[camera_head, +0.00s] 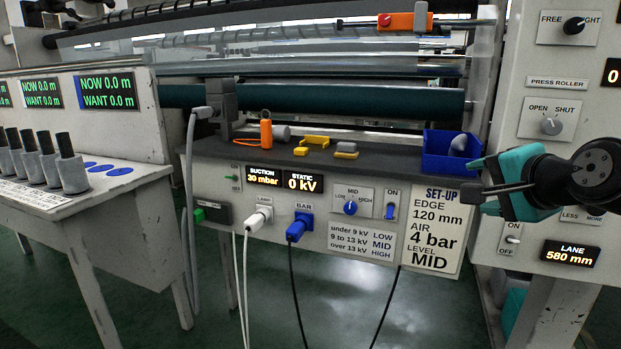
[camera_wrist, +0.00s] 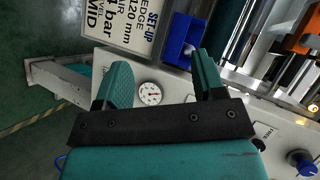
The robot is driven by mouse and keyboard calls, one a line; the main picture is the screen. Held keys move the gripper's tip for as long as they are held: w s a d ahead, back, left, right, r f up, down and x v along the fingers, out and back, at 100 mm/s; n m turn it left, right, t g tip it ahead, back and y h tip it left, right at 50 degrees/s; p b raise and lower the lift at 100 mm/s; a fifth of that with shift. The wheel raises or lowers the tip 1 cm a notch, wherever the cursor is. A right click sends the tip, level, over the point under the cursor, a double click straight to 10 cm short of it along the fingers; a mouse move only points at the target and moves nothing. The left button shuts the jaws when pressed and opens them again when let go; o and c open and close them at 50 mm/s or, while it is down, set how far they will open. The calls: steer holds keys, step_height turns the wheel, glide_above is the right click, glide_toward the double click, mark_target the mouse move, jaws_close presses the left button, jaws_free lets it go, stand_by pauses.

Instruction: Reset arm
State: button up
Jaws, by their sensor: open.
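My gripper (camera_head: 485,188) is at the right in the head view, in front of the gap between the set-up bench and the right-hand panel. It points left and is empty. In the wrist view its two teal fingers (camera_wrist: 160,82) are spread apart with nothing between them. A round dial gauge (camera_wrist: 149,93) on the panel shows beyond the fingers. My dark arm covers part of the right panel in the head view.
The blue bin (camera_head: 447,154) stands on the bench's right end, close behind my gripper in the picture. The set-up card (camera_head: 436,228) is on the bench front. White and blue plugs have hanging cables.

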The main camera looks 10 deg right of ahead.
steer(key=s+a+f+n+g+y, duration=0.3)
steer(key=a+n, duration=0.3)
steer(key=a, duration=0.2)
steer(key=s+a+f+n+g+y, duration=0.2)
steer(key=s+a+f+n+g, duration=0.15)
steer(key=a+n, duration=0.35)
steer(key=s+a+f+n+g, duration=0.2)
steer(key=s+a+n+g, duration=0.45)
steer(key=s+n, duration=0.35)
step_height(320, 180, up, 25)
steer(key=s+p, duration=0.1)
steer(key=p, duration=2.4)
steer(key=shift+m, duration=0.3)
steer(key=shift+s, duration=0.1)
steer(key=shift+c, duration=0.4)
